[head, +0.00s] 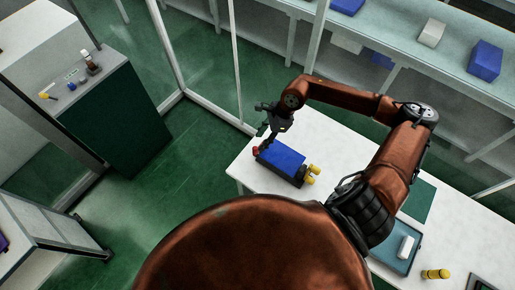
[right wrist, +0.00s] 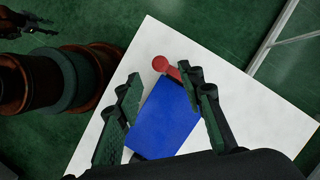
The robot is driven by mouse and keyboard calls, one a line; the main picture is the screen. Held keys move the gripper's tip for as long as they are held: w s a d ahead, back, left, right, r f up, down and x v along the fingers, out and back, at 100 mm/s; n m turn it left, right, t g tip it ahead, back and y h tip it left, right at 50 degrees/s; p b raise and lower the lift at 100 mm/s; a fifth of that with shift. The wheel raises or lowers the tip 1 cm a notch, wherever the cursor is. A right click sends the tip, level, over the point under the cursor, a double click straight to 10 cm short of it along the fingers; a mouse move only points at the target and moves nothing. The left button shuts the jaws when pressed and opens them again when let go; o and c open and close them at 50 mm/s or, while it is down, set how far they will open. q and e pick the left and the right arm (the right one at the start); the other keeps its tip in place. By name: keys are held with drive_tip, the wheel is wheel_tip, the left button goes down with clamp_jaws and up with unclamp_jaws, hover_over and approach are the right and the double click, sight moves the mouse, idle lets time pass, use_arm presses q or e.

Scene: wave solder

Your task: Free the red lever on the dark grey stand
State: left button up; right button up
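The dark grey stand (head: 281,175) lies on the white table near its left corner, with a blue block (head: 283,155) on top. The red lever (head: 256,150) shows as a small red end at the stand's far left. In the right wrist view the red lever (right wrist: 163,65) has a round knob and a short arm running to the blue block (right wrist: 165,118). My right gripper (head: 266,136) is just above that end of the stand. In its wrist view the right gripper (right wrist: 160,74) is open, its fingers either side of the block and lever. Contact cannot be told.
A blue tray (head: 398,255) with a white item and a yellow object (head: 436,274) lie farther right. A dark part, perhaps my left gripper (right wrist: 40,27), shows small at the wrist view's top left.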

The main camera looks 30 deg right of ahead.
sight(256, 148)
drive_tip(key=p+x, duration=0.1)
drive_tip(key=x, duration=0.6)
drive_tip(key=shift+a+f, duration=0.1)
drive_tip(key=shift+f, duration=0.15)
drive_tip(key=shift+c, duration=0.3)
clamp_jaws()
idle(0.4)
